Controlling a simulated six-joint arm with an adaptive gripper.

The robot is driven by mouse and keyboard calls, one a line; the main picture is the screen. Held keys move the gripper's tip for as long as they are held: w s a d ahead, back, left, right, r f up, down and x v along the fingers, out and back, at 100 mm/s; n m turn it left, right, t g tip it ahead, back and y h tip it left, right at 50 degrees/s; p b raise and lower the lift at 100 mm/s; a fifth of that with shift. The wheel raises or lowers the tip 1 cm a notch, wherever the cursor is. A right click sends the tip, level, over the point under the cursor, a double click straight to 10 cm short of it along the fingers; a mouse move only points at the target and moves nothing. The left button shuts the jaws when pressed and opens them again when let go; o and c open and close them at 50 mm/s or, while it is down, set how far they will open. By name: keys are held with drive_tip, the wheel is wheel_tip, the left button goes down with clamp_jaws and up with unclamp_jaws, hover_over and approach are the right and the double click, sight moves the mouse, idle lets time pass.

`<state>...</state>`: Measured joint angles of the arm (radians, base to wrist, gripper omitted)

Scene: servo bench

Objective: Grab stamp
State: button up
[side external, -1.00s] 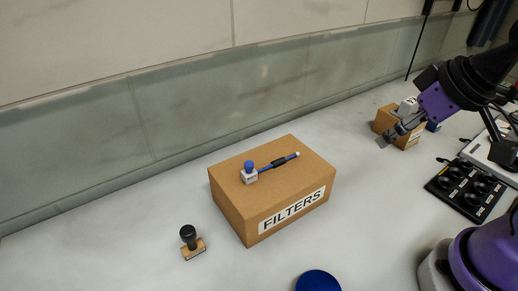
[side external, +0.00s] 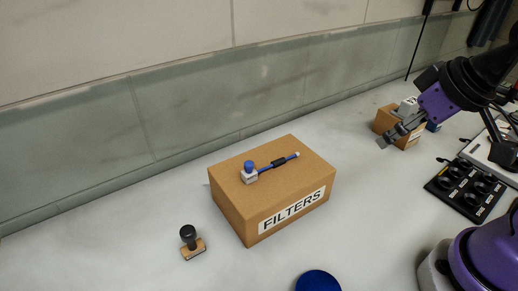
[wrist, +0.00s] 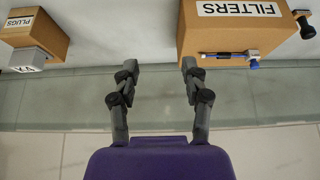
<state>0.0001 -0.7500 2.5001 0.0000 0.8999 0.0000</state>
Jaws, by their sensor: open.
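The stamp (side external: 193,243) has a black round handle on a wooden base. It stands upright on the bench at the left of the FILTERS box in the side view. In the wrist view its dark knob (wrist: 306,28) shows at the right edge. My gripper (side external: 388,138) is open and empty, up at the right near the smaller box and far from the stamp. In the wrist view the two fingers of my gripper (wrist: 160,70) are spread apart with nothing between them.
The cardboard FILTERS box (side external: 270,190) stands between my gripper and the stamp. A blue-topped white item (side external: 249,173) and a blue pen (side external: 280,161) lie on it. A PLUGS box (wrist: 40,25), a black knob panel (side external: 470,190) and a blue disc (side external: 318,281) are around.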

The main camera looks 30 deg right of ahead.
drive_tip(key=shift+o, duration=1)
